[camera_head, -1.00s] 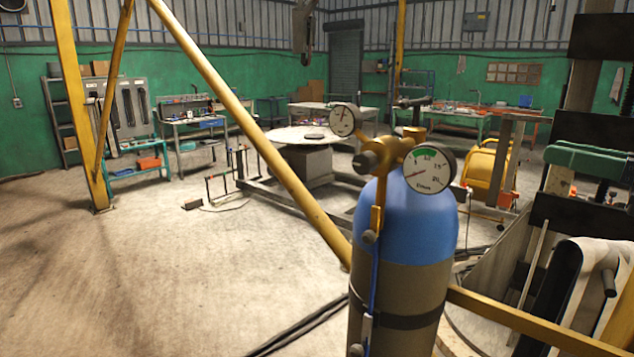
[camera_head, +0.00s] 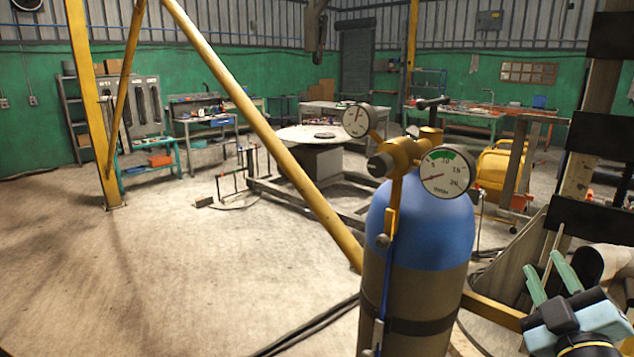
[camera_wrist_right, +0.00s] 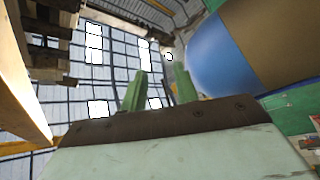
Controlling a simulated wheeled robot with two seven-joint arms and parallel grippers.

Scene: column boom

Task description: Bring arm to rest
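My right gripper (camera_head: 550,276) is at the lower right of the head view, to the right of the blue gas cylinder (camera_head: 420,225). Its two green fingers stand apart with nothing between them. In the right wrist view the fingers (camera_wrist_right: 161,92) point up toward the roof, also apart and empty. The blue cylinder (camera_wrist_right: 222,52) shows close by at the upper right there. My left gripper is in neither view.
The cylinder carries a brass valve and two gauges (camera_head: 447,172). A yellow slanted post (camera_head: 262,130) rises behind it. Dark beams (camera_head: 590,220) stand at the right. A round table (camera_head: 312,135) and workbenches (camera_head: 205,128) are farther back. Open floor (camera_head: 190,270) lies at left.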

